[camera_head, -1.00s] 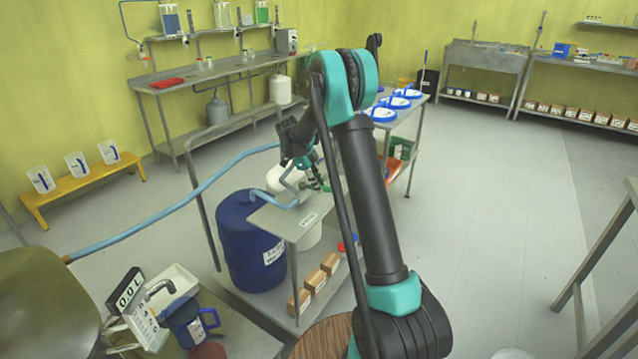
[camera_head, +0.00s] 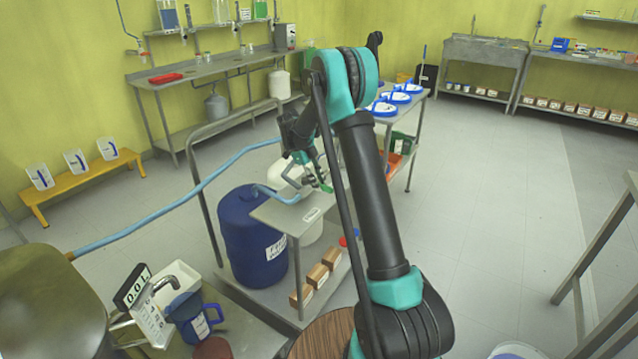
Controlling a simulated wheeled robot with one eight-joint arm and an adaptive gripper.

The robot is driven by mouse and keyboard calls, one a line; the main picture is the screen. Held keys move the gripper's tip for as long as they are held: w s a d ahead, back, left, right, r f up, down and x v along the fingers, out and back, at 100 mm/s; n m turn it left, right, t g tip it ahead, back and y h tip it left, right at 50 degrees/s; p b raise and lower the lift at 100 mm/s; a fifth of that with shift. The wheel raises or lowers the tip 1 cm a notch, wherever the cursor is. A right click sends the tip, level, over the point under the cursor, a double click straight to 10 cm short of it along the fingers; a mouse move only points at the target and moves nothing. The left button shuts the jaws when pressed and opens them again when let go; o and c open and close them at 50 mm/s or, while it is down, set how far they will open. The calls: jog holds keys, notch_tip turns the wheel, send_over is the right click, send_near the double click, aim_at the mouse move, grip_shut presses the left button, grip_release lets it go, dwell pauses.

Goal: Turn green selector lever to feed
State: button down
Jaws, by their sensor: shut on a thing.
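My gripper (camera_head: 312,176) is small in the picture, above the metal stand in the middle, partly hidden behind my own arm. It is shut at the green selector lever (camera_head: 326,188), of which only a small green tip shows by the fingers. The exact grip is too small to make out. The valve body behind the fingers is mostly hidden, and I cannot read any feed marking.
A blue drum (camera_head: 252,235) stands left of the metal stand (camera_head: 282,218), with a light blue hose (camera_head: 150,222) running leftward. A white container (camera_head: 288,174) is behind the gripper. Cardboard boxes (camera_head: 317,275) sit on the lower shelf. Floor at right is open.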

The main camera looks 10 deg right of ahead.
jog(key=c, duration=1.3)
grip_release()
jog(key=shift+c, duration=0.2)
jog(key=shift+a+r, duration=0.1)
jog(key=shift+r, duration=0.05)
jog(key=v, duration=1.1)
jog(key=shift+a+r, duration=0.2)
jog(key=shift+r, duration=0.1)
